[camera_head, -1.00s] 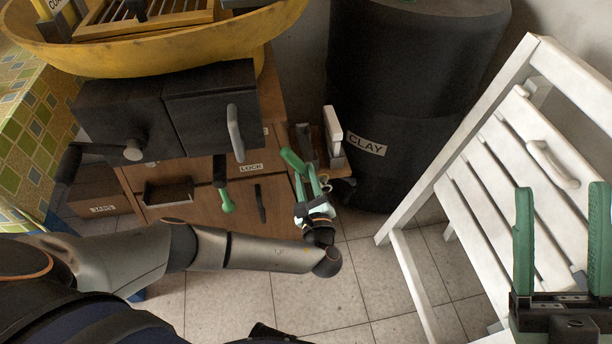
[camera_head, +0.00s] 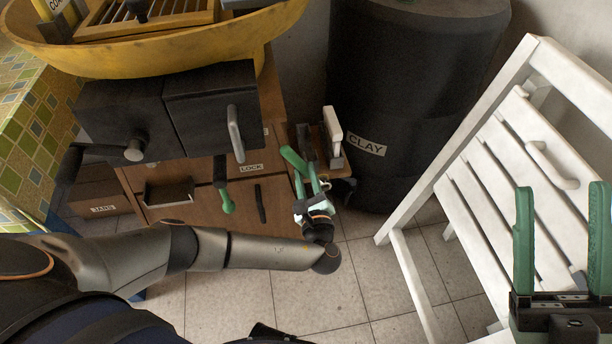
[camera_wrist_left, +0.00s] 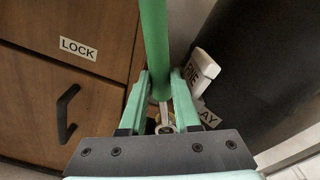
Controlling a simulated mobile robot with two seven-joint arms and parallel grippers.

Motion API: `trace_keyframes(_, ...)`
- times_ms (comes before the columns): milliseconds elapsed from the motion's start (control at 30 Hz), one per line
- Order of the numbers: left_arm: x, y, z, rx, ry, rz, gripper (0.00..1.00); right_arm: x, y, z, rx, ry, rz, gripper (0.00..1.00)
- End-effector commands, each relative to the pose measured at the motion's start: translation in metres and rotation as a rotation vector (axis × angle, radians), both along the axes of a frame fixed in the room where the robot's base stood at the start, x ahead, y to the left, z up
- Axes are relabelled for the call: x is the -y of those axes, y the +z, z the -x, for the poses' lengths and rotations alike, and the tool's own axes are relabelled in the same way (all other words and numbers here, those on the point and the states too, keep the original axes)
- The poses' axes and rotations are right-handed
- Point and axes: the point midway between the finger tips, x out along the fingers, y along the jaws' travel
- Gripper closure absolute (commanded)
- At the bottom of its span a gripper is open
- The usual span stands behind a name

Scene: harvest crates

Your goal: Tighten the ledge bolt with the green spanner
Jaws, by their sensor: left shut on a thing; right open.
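My left gripper (camera_head: 312,190) is at the wooden ledge (camera_head: 338,168) on the cabinet's right side. It is shut on the green spanner (camera_head: 294,158). In the left wrist view the spanner's green handle (camera_wrist_left: 154,40) runs from the top edge down between the mint fingers (camera_wrist_left: 161,106), to a metal shank and a ring-like end. The ledge bolt cannot be made out; the spanner end and fingers cover that spot. My right gripper (camera_head: 562,245) is open and empty at the lower right, in front of the white chair.
A white block (camera_head: 332,124) stands on the ledge. A dark drum (camera_head: 410,100) labelled CLAY is close behind it. The cabinet (camera_head: 240,190) has a LOCK label, a black handle and a green-tipped lever (camera_head: 224,198). A white slatted chair (camera_head: 500,150) stands right. Tiled floor is clear below.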

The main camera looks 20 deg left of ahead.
Motion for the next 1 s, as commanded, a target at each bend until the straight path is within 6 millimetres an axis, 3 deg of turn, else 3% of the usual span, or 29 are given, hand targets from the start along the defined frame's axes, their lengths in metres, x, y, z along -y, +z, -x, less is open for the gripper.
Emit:
trace_keyframes(933, -0.009, 0.001, -0.013, 0.003, 0.002, -0.001, 1.0, 0.0, -0.003, 0.0, 0.0, 0.0, 0.0, 0.4)
trace_keyframes(967, -0.008, 0.001, -0.013, 0.002, 0.001, 0.0, 0.71, 0.0, -0.003, 0.0, 0.0, 0.0, 0.0, 0.4)
trace_keyframes(1000, -0.008, 0.001, -0.013, 0.002, 0.001, 0.0, 0.75, 0.0, -0.003, 0.0, 0.0, 0.0, 0.0, 0.4)
